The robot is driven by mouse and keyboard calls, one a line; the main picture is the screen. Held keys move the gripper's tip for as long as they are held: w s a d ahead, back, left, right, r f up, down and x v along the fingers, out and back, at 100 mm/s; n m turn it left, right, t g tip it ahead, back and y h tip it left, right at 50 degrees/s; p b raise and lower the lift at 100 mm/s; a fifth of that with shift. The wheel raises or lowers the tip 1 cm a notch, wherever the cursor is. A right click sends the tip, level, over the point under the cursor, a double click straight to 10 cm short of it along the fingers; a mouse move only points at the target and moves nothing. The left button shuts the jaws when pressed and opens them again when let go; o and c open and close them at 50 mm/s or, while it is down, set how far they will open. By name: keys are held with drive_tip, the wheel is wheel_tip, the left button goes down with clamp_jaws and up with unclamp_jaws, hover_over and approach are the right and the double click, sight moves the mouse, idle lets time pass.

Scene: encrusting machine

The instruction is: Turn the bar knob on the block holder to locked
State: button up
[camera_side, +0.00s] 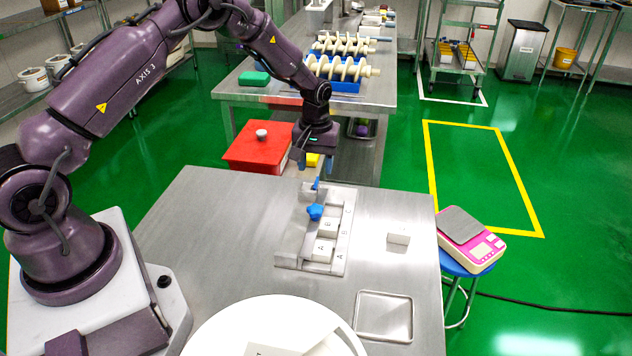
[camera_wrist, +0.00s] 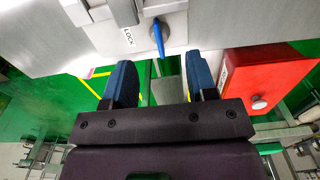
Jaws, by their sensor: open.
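The block holder (camera_side: 337,248) is a grey metal fixture on the steel table, with white lettered blocks (camera_side: 325,248) in it and a blue star-shaped knob (camera_side: 315,212). The blue bar knob (camera_side: 316,184) is at its far end. In the wrist view the bar knob (camera_wrist: 158,38) runs roughly up and down the picture, and the LOCK label (camera_wrist: 128,37) is to its left. My gripper (camera_wrist: 160,78) is open and empty. Its blue fingers are apart, below the knob in that view and not touching it. In the side view my gripper (camera_side: 311,164) is just beyond the knob.
A loose white block (camera_side: 398,237) lies right of the holder, with a shallow metal tray (camera_side: 384,294) nearer. A white round container (camera_side: 215,335) is at the front. A red box (camera_side: 258,148) stands beyond the far edge. A pink scale (camera_side: 470,242) sits at right. The table's left is clear.

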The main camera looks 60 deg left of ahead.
sight(316, 181)
wheel_tip(316, 181, down, 6)
drive_tip(key=shift+r, duration=0.15)
drive_tip(key=c, duration=0.9)
